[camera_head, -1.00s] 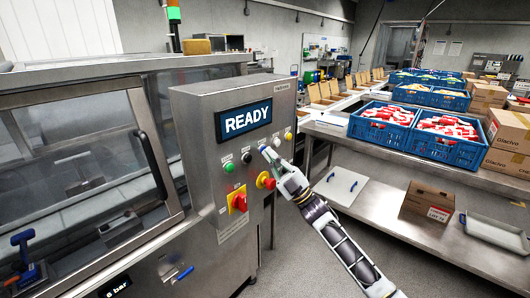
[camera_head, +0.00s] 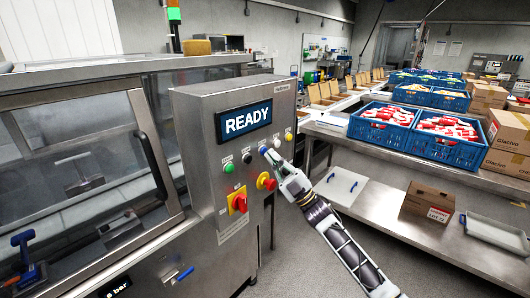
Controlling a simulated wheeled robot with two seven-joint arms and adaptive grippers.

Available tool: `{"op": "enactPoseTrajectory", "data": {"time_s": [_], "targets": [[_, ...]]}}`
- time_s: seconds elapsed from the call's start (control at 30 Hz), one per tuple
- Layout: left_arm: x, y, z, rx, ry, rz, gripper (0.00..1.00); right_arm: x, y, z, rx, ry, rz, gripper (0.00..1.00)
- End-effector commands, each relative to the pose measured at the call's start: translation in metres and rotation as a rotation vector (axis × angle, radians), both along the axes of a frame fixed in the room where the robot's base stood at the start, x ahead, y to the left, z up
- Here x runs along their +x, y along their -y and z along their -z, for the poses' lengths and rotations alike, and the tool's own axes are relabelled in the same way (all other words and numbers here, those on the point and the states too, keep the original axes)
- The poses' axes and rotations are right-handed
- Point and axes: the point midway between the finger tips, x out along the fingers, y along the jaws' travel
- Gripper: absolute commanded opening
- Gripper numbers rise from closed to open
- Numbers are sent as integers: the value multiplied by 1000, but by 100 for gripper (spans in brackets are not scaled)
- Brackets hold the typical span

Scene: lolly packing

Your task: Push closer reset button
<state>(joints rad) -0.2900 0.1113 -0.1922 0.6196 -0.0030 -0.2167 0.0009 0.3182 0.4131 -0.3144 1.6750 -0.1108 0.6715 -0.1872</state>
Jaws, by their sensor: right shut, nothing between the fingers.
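A grey metal control box (camera_head: 195,130) carries a screen (camera_head: 244,121) that reads READY. Below it is a slanting row of buttons: green (camera_head: 229,167), black (camera_head: 247,158), blue (camera_head: 263,149), white (camera_head: 276,141) and yellow (camera_head: 289,136). Their labels are too small to read, so I cannot tell by text which one is the closer reset. My right gripper (camera_head: 271,156) is shut and empty, with its tips right by the blue button, just below and right of it. I cannot tell whether they touch. My left gripper is not in view.
A red emergency stop (camera_head: 266,181) on yellow and a red-yellow rotary switch (camera_head: 238,201) sit below the buttons, close to my right gripper. A glazed machine door (camera_head: 150,150) is at the left. Blue crates (camera_head: 380,132) stand on a steel table at the right.

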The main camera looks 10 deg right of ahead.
Motion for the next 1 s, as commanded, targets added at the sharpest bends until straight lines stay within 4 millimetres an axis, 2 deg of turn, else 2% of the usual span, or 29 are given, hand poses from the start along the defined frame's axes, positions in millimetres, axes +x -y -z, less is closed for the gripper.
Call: {"op": "enactPoseTrajectory", "data": {"time_s": [0.67, 1.0], "targets": [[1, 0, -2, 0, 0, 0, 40, -7, 5, 0, 0, 0, 0, 0], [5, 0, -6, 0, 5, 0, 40, -22, 17, 0, -1, -1, 0, 0]]}}
